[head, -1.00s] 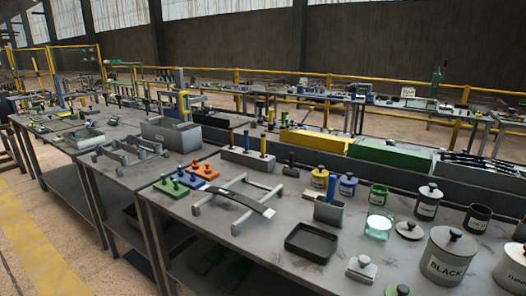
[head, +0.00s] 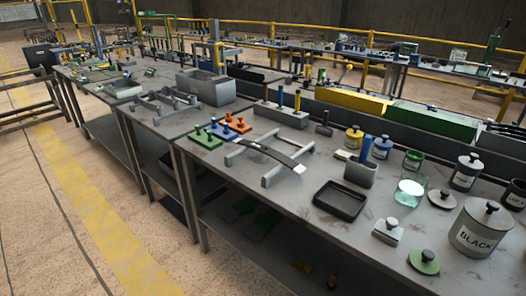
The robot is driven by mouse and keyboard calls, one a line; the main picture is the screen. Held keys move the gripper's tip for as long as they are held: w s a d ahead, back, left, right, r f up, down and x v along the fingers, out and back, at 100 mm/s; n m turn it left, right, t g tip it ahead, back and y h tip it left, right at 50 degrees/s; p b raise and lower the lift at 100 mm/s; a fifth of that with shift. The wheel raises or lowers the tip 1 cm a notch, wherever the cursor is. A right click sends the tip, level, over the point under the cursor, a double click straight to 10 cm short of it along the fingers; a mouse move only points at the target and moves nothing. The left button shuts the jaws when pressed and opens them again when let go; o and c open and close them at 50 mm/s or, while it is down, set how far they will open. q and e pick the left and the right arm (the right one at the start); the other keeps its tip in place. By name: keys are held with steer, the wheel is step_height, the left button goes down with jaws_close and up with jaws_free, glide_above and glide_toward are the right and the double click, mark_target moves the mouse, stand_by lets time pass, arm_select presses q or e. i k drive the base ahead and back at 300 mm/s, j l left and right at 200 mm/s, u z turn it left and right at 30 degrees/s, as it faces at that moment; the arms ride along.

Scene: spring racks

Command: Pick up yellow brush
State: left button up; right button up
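A slim upright yellow handle (head: 297,102), which looks like the yellow brush, stands in a long grey block (head: 275,115) at the back of the near workbench. A blue handle (head: 280,96) stands beside it in the same block. The lower ends of both are hidden in the block, so I cannot see bristles. Another blue handle (head: 366,148) stands in a grey cup (head: 358,172) nearer the front. Neither of my grippers shows in the head view.
The near workbench (head: 290,207) holds a grey rack (head: 268,152) with a dark curved strip, a black tray (head: 340,200), several paint cans and lids, and green, blue and orange pegged blocks. A long yellow box (head: 352,98) stands behind. Open floor (head: 60,210) lies left.

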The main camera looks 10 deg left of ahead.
mark_target(298, 91)
steer(key=z, duration=0.4)
steer(key=j+z, duration=0.15)
steer(key=z, duration=0.3)
steer(key=j+z, duration=0.1)
steer(key=z, duration=0.3)
steer(key=j+z, duration=0.7)
steer(key=j, duration=0.15)
steer(key=k+j+z, duration=0.2)
steer(key=j, duration=0.2)
steer(key=k+j+z, duration=0.2)
steer(key=j, duration=0.25)
steer(key=k+j, duration=0.15)
steer(key=j, duration=0.2)
steer(key=k+j, duration=0.1)
steer(key=j, duration=0.3)
steer(key=k+j, duration=0.15)
steer(key=j, duration=0.2)
steer(key=k+j+z, duration=0.1)
steer(key=j, duration=0.3)
